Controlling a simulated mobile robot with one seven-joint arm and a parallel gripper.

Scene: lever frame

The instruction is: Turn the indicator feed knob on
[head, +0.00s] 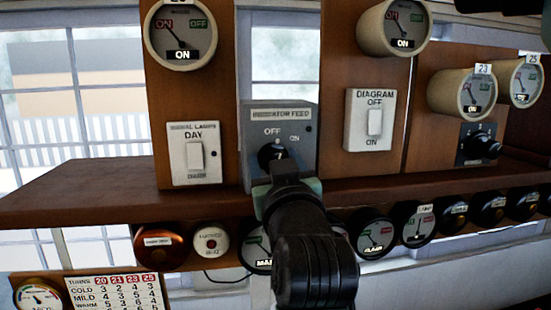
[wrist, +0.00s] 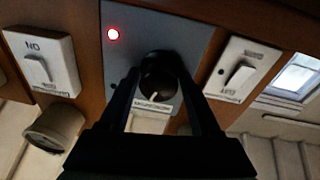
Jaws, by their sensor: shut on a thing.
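The indicator feed panel (head: 282,113) is a grey plate with OFF and ON marked above a round black knob (head: 266,153). My gripper (head: 284,166) reaches up to the knob from below and in front, hiding its lower part. In the wrist view my gripper (wrist: 160,82) has its fingers on either side of the knob (wrist: 158,66), closed on it. The knob's exact pointer direction is hard to tell.
A signal lamps switch (head: 195,154) is left of the panel and a diagram switch (head: 370,120) right. A wooden shelf (head: 90,195) runs below. Round gauges (head: 180,35) sit above, and several dials (head: 376,235) line the underside.

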